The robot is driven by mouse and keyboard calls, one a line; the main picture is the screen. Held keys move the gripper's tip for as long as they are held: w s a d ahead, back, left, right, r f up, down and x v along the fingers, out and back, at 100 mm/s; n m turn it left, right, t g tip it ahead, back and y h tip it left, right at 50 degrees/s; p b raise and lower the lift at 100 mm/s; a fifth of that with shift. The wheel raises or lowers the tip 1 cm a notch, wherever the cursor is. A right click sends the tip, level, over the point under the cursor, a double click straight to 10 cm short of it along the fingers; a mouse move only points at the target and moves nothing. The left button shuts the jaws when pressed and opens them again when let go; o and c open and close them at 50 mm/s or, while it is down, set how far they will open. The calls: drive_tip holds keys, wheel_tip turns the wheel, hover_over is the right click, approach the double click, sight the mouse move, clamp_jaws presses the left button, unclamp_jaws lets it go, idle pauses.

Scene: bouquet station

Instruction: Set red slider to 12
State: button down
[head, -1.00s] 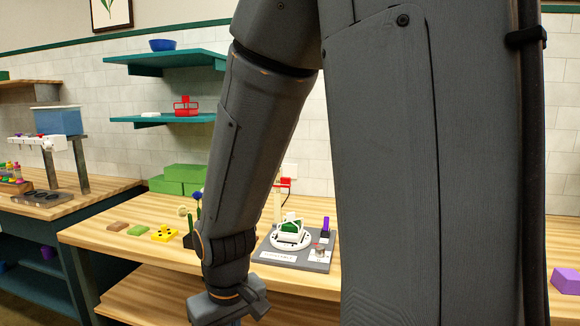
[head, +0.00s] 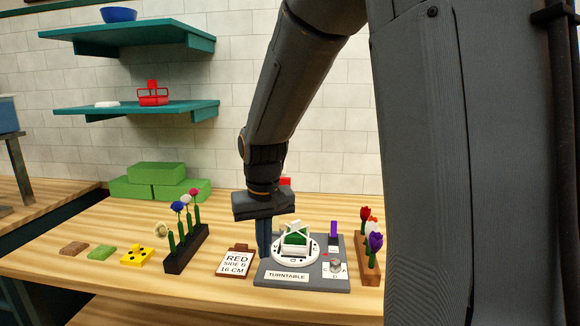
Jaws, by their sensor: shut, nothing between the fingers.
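My gripper (head: 263,255) points down over the workbench, its fingers together and empty. Its tips are near the left edge of the grey turntable base (head: 330,283), and I cannot tell whether they touch it. A small red part (head: 286,181) shows just behind my gripper's body. It may be the red slider, but most of it and whatever carries it are hidden, and no scale or reading is legible. A clipboard card (head: 235,263) left of the base reads "RED SIDE B 16 CM".
On the turntable sits a green and white piece (head: 295,238); a knob (head: 336,266) and purple block (head: 334,231) stand at its right. Flower racks stand left (head: 187,250) and right (head: 368,262). Green blocks (head: 155,181) lie behind.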

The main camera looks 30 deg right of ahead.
drive_tip(key=w+d+r+m, duration=0.3)
drive_tip(key=w+d+r, duration=0.5)
drive_tip(key=w+r, duration=0.45)
drive_tip(key=m+t+h, duration=0.1)
drive_tip(key=m, duration=0.1)
approach(287, 178)
drive_tip(key=p+x, duration=0.5)
drive_tip(key=x, duration=0.1)
drive_tip(key=shift+w+d, duration=0.1)
drive_tip(key=shift+w, duration=0.05)
drive_tip(key=shift+f+h, duration=0.1)
drive_tip(key=shift+h, duration=0.2)
drive_tip(key=shift+f, duration=0.1)
